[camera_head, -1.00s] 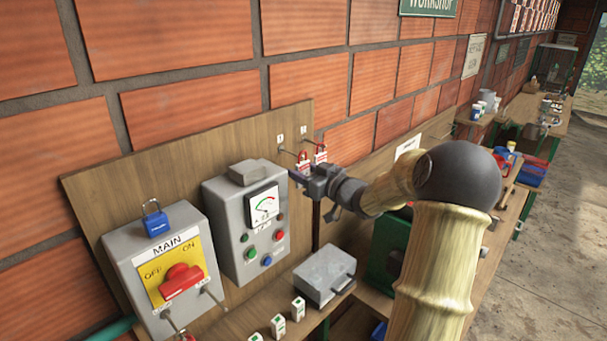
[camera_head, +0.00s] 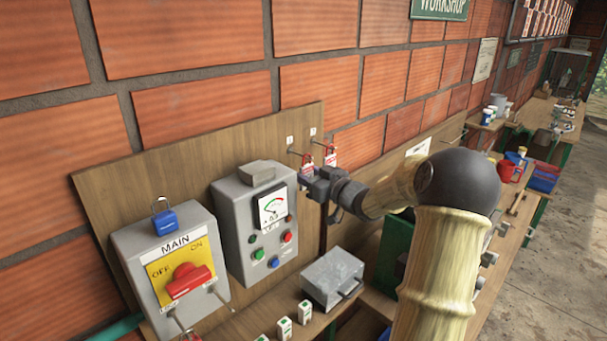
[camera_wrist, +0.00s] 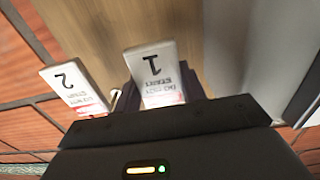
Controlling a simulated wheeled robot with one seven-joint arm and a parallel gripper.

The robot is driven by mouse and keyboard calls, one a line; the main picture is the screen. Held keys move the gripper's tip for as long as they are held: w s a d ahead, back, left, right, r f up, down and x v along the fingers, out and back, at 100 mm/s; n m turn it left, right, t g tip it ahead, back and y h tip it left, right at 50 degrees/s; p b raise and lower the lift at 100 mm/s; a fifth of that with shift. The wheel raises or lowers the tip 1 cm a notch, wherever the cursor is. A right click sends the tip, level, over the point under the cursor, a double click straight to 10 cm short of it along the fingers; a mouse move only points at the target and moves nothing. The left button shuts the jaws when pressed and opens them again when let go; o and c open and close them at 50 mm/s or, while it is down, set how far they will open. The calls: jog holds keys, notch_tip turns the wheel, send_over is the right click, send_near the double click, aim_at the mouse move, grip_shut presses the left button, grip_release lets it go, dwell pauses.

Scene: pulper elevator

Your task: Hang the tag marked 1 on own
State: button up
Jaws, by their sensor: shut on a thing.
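The white tag marked 1 (camera_wrist: 152,72) is between the fingers of my gripper (camera_wrist: 165,95) in the wrist view, its number upside down. In the head view my gripper (camera_head: 308,180) is at the right part of the wooden board, just below the pegs, shut on this tag (camera_head: 306,161). I cannot tell whether its loop is still around its peg. The tag marked 2 (camera_wrist: 74,88) hangs beside it, apart from the fingers; it also shows in the head view (camera_head: 330,158). The grey MAIN box (camera_head: 128,250) has two short hooks (camera_head: 216,291) low on its front; their labels are unreadable.
A blue padlock (camera_head: 165,220) sits on the MAIN box. A grey meter box (camera_head: 236,235) with buttons stands between it and my gripper. A grey metal case (camera_head: 331,276) and several small white blocks (camera_head: 285,328) are on the bench below. The brick wall is close behind.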

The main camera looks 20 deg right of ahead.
jog(key=o, duration=1)
jog(key=shift+o, duration=0.2)
jog(key=b+v, duration=0.5)
jog(key=v, duration=1.2)
jog(key=shift+s+r+b, duration=0.15)
jog(key=shift+s+b, duration=0.15)
